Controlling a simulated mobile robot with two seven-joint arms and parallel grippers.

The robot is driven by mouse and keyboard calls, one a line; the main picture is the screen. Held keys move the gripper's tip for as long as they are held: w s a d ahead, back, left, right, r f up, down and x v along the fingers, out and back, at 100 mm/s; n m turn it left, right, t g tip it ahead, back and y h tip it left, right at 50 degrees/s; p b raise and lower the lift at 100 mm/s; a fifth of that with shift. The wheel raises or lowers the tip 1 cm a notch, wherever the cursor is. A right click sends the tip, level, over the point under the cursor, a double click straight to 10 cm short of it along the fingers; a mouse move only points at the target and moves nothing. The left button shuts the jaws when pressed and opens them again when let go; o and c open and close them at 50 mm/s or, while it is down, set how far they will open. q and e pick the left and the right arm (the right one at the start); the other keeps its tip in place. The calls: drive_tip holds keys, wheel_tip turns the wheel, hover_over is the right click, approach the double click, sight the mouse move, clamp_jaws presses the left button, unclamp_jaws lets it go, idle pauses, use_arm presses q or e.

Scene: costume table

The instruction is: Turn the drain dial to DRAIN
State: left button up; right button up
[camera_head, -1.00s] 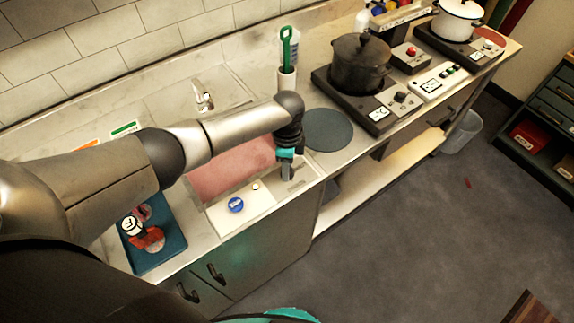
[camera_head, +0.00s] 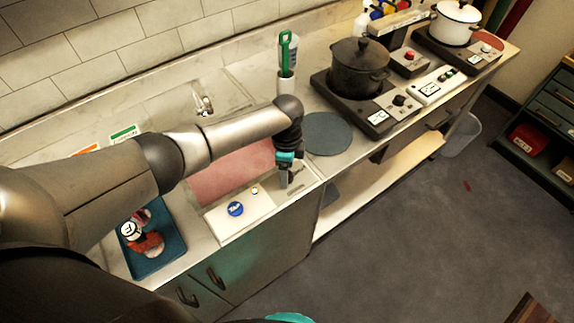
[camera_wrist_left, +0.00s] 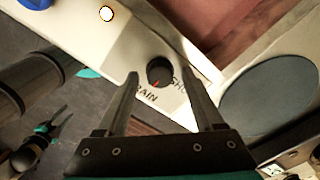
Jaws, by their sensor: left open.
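The drain dial (camera_wrist_left: 159,70) is a round black knob with a red pointer mark, on a pale panel. Its mark points to the lower left, towards the partly hidden DRAIN lettering (camera_wrist_left: 146,95); part of the SHUT lettering (camera_wrist_left: 182,86) shows to the right. My left gripper (camera_wrist_left: 158,62) is open, its fingers on either side of the dial in the picture; I cannot tell whether they touch it. In the head view my left gripper (camera_head: 284,177) points down at the panel's right end and hides the dial. A black-and-teal gripper (camera_wrist_left: 48,132), apparently my right, shows far below; its jaws are unclear.
A blue TAP knob (camera_head: 235,209) and a small light button (camera_head: 255,190) sit left on the same panel. The reddish sink basin (camera_head: 230,172) lies behind. A round grey mat (camera_head: 327,133) and a green-handled brush (camera_head: 286,55) stand near my wrist.

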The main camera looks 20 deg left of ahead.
use_arm(q)
wheel_tip(320, 180, up, 15)
drive_tip(key=p, duration=0.1)
drive_tip(key=shift+r, duration=0.15)
drive_tip(key=shift+d, duration=0.1)
idle(0.6)
